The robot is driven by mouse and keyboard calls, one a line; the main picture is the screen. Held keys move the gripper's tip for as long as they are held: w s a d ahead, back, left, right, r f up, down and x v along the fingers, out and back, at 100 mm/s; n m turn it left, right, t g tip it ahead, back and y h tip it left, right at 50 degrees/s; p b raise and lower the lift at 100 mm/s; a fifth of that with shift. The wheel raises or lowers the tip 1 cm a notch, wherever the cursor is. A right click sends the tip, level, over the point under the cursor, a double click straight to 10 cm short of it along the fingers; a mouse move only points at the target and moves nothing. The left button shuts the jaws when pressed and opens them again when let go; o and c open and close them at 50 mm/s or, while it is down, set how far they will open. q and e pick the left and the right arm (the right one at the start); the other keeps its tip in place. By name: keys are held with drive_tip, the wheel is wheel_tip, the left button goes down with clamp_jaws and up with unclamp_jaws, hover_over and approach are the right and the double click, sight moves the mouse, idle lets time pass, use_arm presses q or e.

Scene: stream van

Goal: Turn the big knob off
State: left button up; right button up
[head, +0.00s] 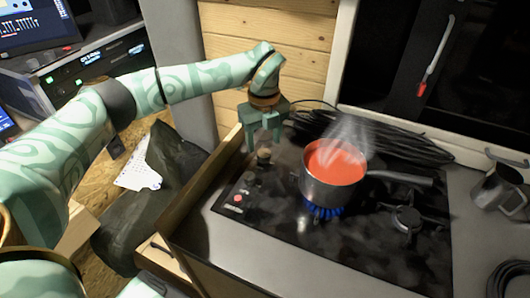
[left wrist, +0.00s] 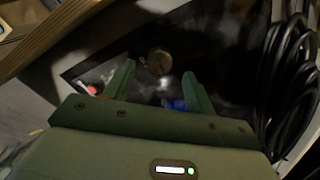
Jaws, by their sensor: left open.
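The big knob (head: 264,157) is a round brownish knob at the far left part of the black stove top (head: 330,250). In the left wrist view the knob (left wrist: 160,62) shows just beyond the fingertips, in line with the gap between them. My left gripper (head: 264,143) is open and points down, right above the knob; I cannot tell whether it touches it. Its two green fingers also show in the left wrist view (left wrist: 160,82), with nothing seen held between them. A blue flame (head: 322,211) burns under the pot. My right gripper is not in view.
A steaming pot (head: 331,176) of red liquid stands on the lit burner, its handle pointing right. A smaller dark knob (head: 252,178) and a red button (head: 238,198) are nearby. Black cables (head: 390,148) lie behind the stove, a metal mug (head: 498,190) right.

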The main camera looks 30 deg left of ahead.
sight(264, 153)
use_arm(q)
wheel_tip(264, 153, down, 4)
drive_tip(key=shift+f+b, duration=0.25)
drive_tip(key=shift+b, duration=0.1)
drive_tip(key=c, duration=1)
drive_tip(key=shift+o, duration=0.2)
